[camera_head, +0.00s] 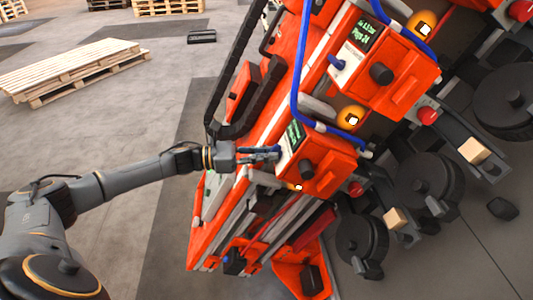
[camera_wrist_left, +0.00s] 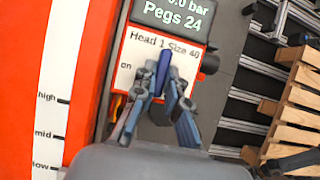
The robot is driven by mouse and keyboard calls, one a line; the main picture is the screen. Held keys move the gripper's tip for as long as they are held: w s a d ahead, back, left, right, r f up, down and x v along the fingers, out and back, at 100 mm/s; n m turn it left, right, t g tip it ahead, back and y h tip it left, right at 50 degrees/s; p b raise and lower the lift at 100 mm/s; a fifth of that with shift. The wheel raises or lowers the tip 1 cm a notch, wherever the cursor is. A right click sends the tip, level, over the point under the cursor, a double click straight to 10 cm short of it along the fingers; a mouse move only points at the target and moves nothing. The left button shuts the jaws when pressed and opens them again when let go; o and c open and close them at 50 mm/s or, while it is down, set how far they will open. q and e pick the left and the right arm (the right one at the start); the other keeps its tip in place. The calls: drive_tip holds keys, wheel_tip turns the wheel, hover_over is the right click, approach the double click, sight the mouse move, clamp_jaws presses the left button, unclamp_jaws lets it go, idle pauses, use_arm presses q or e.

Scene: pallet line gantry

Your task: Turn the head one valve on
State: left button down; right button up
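The head one box (camera_head: 315,168) is orange with a small screen, and its white panel (camera_wrist_left: 150,48) reads "Head 1 Size 40" in the left wrist view. The blue valve lever (camera_wrist_left: 163,68) stands nearly upright on that panel. The word "on" is printed to its left. My left gripper (camera_head: 268,152) is at the panel in the head view. In the left wrist view its two fingers (camera_wrist_left: 156,92) are apart, one on each side of the lever. A gap shows on the lever's left; contact on the right cannot be told. My right gripper is out of view.
A second orange box (camera_head: 392,78) with its own blue lever (camera_head: 337,62) sits higher up. Blue hoses (camera_head: 297,70) and a black cable guide (camera_head: 243,75) run close by. Black reels (camera_head: 425,180) are to the right. Wooden pallets (camera_head: 75,70) lie on open floor at left.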

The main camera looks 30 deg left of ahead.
use_arm(q)
drive_tip(key=shift+n, duration=0.6)
drive_tip(key=n, duration=0.1)
drive_tip(key=n+t+y+p, duration=0.1)
drive_tip(key=shift+s+d+r+n+t+y, duration=0.1)
drive_tip(key=shift+s+d+n+t+y, duration=0.05)
drive_tip(key=shift+n+t+y, duration=0.2)
drive_tip(key=n+p, duration=0.1)
drive_tip(key=n, duration=0.1)
drive_tip(key=n+t+y+p, duration=0.1)
drive_tip(key=shift+d+r+n+y, duration=0.1)
drive_tip(key=shift+r+n+y, duration=0.15)
drive_tip(key=shift+n, duration=0.1)
drive_tip(key=shift+s+d+r+n+g+y+p, duration=0.15)
drive_tip(key=shift+n+y+p, duration=0.9)
drive_tip(key=shift+n+p, duration=1.65)
drive_tip(key=shift+w+n+g+y+p, duration=0.1)
drive_tip(key=shift+n+g+y+p, duration=0.2)
drive_tip(key=shift+n+y+p, duration=1.6)
drive_tip(key=shift+s+d+r+n+g+y+p, duration=0.1)
drive_tip(key=shift+n+g+y+p, duration=0.15)
drive_tip(key=shift+n+p, duration=3.15)
drive_tip(key=shift+m+p, duration=1)
drive_tip(key=c, duration=1.4)
unclamp_jaws()
drive_tip(key=shift+f, duration=0.1)
